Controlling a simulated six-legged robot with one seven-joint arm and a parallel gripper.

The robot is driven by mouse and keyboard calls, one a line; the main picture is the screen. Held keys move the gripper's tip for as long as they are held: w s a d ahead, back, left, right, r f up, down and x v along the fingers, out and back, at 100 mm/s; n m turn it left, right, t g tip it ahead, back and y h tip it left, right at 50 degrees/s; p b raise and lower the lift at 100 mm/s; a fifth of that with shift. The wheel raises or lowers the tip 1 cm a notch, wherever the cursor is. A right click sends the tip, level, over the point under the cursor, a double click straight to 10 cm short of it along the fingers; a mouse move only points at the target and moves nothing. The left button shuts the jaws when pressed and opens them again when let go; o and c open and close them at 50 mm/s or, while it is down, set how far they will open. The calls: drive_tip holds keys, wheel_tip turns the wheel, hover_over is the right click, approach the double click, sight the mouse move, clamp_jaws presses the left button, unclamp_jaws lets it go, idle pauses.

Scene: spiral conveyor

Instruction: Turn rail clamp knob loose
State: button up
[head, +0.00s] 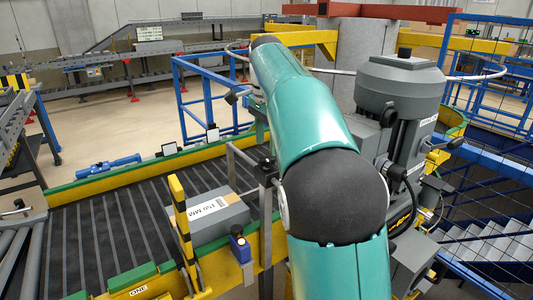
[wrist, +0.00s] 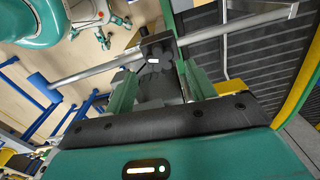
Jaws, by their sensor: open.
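In the wrist view a dark clamp block (wrist: 157,43) sits on a pale metal rail (wrist: 235,26) that runs diagonally across the picture. A black lobed knob (wrist: 160,62) with a small white mark shows at the clamp, with dark parts below it. My gripper (wrist: 161,72) is open, its two green fingers apart, one on each side of the knob in the picture. I cannot tell whether either finger touches it. In the head view my teal arm blocks the middle, and the gripper and the knob are not clearly visible.
In the head view a grey box (head: 219,216) lies on the dark belt (head: 120,222), beside a yellow-and-black post (head: 180,212). A grey motor (head: 402,88) stands close to the right of my arm. A blue frame (head: 205,95) and open floor lie behind.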

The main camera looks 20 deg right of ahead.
sight(267, 158)
drive_tip(key=shift+f, duration=2.1)
drive_tip(key=c, duration=1)
drive_tip(key=shift+o, duration=0.2)
